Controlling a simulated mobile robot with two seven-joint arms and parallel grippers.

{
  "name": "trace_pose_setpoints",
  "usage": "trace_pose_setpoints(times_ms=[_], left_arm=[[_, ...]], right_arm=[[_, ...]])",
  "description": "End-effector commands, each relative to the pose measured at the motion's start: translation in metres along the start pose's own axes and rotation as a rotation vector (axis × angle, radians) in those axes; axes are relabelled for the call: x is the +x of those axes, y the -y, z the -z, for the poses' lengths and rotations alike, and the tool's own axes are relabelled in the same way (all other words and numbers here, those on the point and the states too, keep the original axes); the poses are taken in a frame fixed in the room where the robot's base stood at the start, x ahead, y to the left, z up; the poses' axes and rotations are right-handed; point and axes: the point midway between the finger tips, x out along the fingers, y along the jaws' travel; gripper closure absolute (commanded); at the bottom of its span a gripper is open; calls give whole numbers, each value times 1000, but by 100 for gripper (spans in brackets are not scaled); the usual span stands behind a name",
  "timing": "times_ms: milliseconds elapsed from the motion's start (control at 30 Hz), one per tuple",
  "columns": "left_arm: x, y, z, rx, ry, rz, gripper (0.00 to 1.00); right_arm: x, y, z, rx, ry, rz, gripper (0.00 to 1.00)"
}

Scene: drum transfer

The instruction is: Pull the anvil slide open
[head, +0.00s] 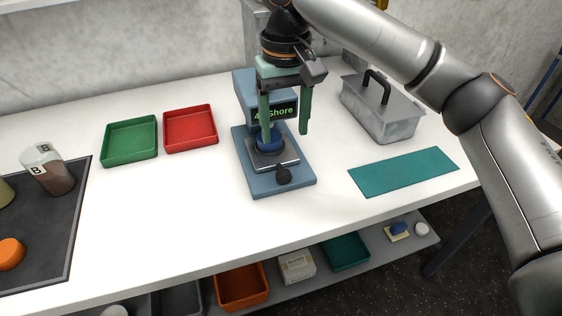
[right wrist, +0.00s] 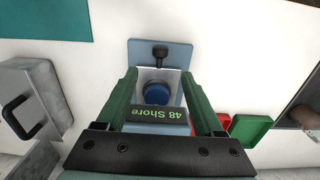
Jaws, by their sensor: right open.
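The blue tester (head: 258,90) stands on the white table, its lit display reading "48 Shore"; the display also shows in the right wrist view (right wrist: 157,115). At its front is the grey anvil slide (head: 262,160) with a dark round knob (head: 283,175); the knob shows in the right wrist view too (right wrist: 160,52). A blue round piece (right wrist: 157,93) sits on the slide below the display. My right gripper (head: 285,138) is open, its green fingers either side of the tester's head, above the slide and apart from the knob. My left gripper is out of view.
Green (head: 130,138) and red (head: 190,128) trays lie left of the tester. A grey lidded metal box (head: 382,112) and a teal mat (head: 403,172) lie right. The table front is clear.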

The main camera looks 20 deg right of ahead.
Motion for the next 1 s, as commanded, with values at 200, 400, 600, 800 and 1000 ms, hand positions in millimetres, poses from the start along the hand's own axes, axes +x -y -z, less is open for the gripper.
trace_pose_setpoints(times_ms=[200, 400, 600, 800, 1000], left_arm=[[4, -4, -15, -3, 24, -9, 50], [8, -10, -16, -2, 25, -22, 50], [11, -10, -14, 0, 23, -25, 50], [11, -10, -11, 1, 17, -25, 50], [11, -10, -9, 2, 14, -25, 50]], right_arm=[[45, 0, -1, -1, 4, -1, 31], [84, 0, -1, -2, 2, -1, 31], [108, 0, 0, -3, 1, 0, 31], [115, 0, 0, -3, -1, 1, 31], [115, 0, 0, -3, -1, 1, 31]])
